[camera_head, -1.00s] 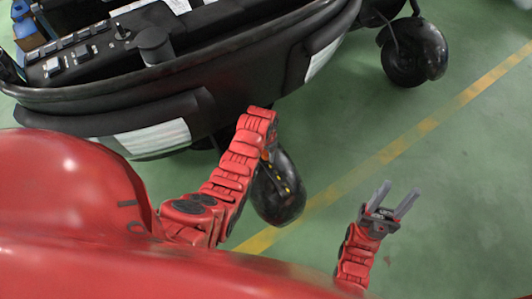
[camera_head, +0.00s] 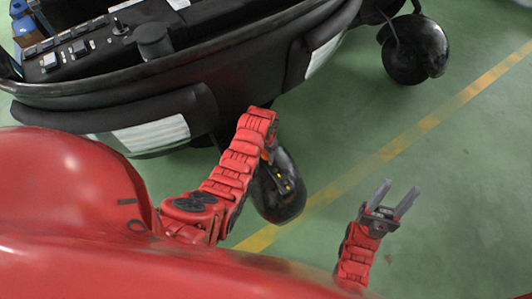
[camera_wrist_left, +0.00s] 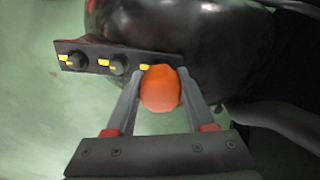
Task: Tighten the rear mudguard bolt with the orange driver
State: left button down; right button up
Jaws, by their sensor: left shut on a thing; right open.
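My left gripper (camera_wrist_left: 165,84) is shut on the orange driver (camera_wrist_left: 160,90), whose round end shows between the fingers in the left wrist view. Past it, a dark strip (camera_wrist_left: 90,57) with yellow marks and dark bolt heads (camera_wrist_left: 118,64) lies against the glossy black mudguard (camera_wrist_left: 215,45). The driver hides the strip's right end, so I cannot tell whether its tip touches a bolt. In the head view, the strip (camera_head: 284,182) is on the black mudguard (camera_head: 279,205), beside my left arm's end. My right gripper (camera_head: 393,197) is open and empty above the floor.
The large black vehicle body (camera_head: 190,75) with a control panel (camera_head: 75,50) fills the upper left. Another black wheel cover (camera_head: 414,50) stands at upper right. A dark bar (camera_wrist_left: 280,120) runs right of the left gripper. Green floor (camera_head: 470,170) around my right gripper is clear.

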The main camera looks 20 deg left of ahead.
pick_arm(q)
jog(key=m, duration=0.3)
jog(key=shift+r+p, duration=1.5)
jog(key=shift+r, duration=2.05)
